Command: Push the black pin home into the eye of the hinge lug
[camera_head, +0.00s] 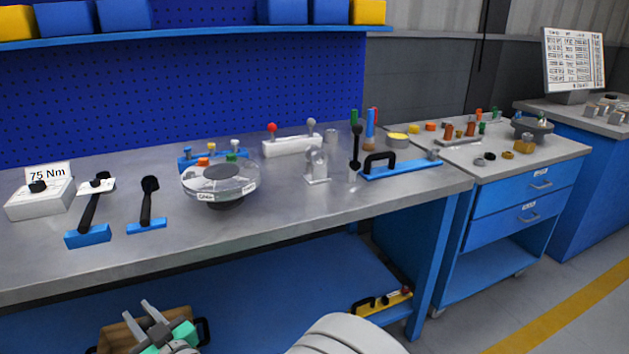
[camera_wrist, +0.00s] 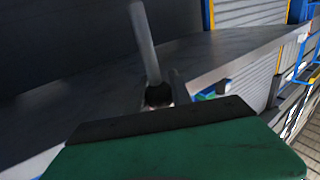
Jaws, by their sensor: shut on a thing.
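The hinge lug (camera_head: 317,167) is a small grey bracket with a rounded, eyed top, upright on the grey bench. My gripper (camera_head: 138,312) is at the lower left of the head view, in front of the bench and well away from the lug. Its grey fingers and green sides show there. In the wrist view a dark-edged green block fills the bottom. Beyond it is a short black round piece, seemingly the black pin (camera_wrist: 158,96), between the jaws beside a long grey bar. Most of the pin is hidden. The lug cannot be made out in the wrist view.
A round clear-topped fixture (camera_head: 221,180) stands left of the lug. An upright black-knobbed rod (camera_head: 356,145) and a blue plate with a black handle (camera_head: 405,169) stand at its right. The bench front (camera_head: 270,203) before the lug is clear. A wooden box (camera_head: 115,338) is low by my gripper.

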